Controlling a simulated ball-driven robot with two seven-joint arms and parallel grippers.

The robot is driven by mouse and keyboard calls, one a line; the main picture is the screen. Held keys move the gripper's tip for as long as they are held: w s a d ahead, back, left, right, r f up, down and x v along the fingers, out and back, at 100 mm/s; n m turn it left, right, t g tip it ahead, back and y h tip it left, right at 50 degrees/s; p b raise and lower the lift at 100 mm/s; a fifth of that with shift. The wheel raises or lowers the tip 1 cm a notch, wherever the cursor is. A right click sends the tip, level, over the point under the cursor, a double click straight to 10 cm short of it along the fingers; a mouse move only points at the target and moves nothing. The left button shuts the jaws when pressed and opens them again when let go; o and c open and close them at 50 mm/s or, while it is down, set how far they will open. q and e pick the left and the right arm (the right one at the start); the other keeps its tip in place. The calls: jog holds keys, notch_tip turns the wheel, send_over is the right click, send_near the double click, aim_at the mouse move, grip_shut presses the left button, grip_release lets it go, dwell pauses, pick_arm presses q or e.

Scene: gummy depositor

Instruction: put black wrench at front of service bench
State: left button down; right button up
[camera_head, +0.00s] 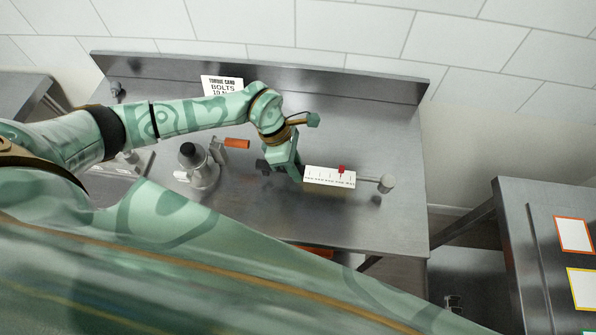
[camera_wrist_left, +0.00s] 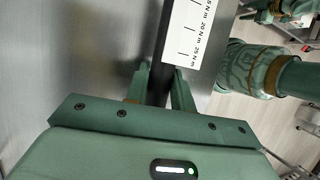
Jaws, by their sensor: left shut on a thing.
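The wrench (camera_head: 330,177) has a white scale plate with a red marker and a round metal head at its right end. It lies crosswise over the front right part of the service bench (camera_head: 350,225). A dark spot like a shadow under its head suggests it is slightly above the surface. My left gripper (camera_head: 296,174) is shut on the wrench near the left end of the scale. In the left wrist view the black bar of the wrench (camera_wrist_left: 164,62) runs between the fingers of my left gripper (camera_wrist_left: 163,88). Part of the handle is hidden. My right gripper is not clearly seen.
A metal fixture with a black knob (camera_head: 188,150) stands on the bench left of my gripper, beside an orange piece (camera_head: 237,143). A torque card (camera_head: 221,85) stands at the back. Another table with coloured-bordered cards (camera_head: 574,234) is at right. The bench's right back area is clear.

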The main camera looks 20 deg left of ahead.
pick_arm(q)
jog(key=shift+w+d+f, duration=0.1)
jog(key=shift+w+f, duration=0.05)
jog(key=shift+f, duration=0.8)
jog(key=shift+w+d+f, duration=0.1)
jog(key=shift+w+f, duration=0.05)
jog(key=shift+f, duration=0.75)
jog(key=shift+a, duration=0.1)
jog(key=c, duration=1.2)
grip_release()
jog(key=shift+f, duration=0.1)
jog(key=v, duration=1.2)
jog(key=shift+s, duration=0.1)
